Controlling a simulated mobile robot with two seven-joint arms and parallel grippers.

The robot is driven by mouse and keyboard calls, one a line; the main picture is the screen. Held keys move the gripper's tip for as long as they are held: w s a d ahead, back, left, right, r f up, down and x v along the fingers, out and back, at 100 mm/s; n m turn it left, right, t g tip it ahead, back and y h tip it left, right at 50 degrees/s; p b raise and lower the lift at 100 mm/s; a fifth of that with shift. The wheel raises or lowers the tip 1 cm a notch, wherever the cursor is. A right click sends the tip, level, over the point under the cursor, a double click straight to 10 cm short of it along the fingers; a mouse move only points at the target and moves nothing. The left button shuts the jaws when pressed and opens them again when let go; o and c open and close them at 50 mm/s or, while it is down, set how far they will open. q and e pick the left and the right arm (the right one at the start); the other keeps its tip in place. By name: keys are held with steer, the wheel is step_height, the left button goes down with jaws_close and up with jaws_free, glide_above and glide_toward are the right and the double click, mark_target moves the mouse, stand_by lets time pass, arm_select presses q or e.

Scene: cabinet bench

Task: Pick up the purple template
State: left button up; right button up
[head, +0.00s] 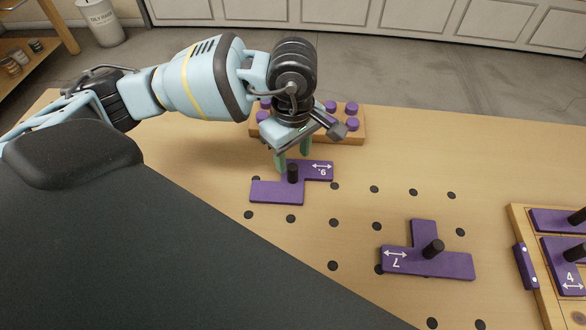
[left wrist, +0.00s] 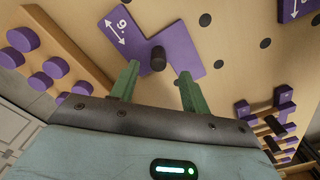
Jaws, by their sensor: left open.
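A purple stepped template (head: 272,191), marked with a number and a double arrow, lies flat on the wooden bench, with a black knob (head: 292,173) standing up from it. My left gripper (head: 292,160) is open above this template, its green fingers pointing down around the knob's position. In the left wrist view the knob (left wrist: 158,58) shows between and just beyond the two fingertips (left wrist: 158,72), with the template (left wrist: 180,48) behind it. I cannot tell whether the fingers touch anything. A second purple template (head: 430,262), marked 7, lies further right. My right gripper is not in view.
A wooden block (head: 352,138) with several purple pegs stands just behind the left gripper. A wooden tray (head: 526,285) holding more purple templates is at the right edge. The bench (head: 330,220) has dark holes and is clear between the two loose templates.

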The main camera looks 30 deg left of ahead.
mark_target(293, 166)
arm_select(q)
steer(key=shift+w+a+f, duration=0.1)
steer(key=shift+f, duration=2.45)
steer(key=shift+c, duration=0.5)
jaws_close()
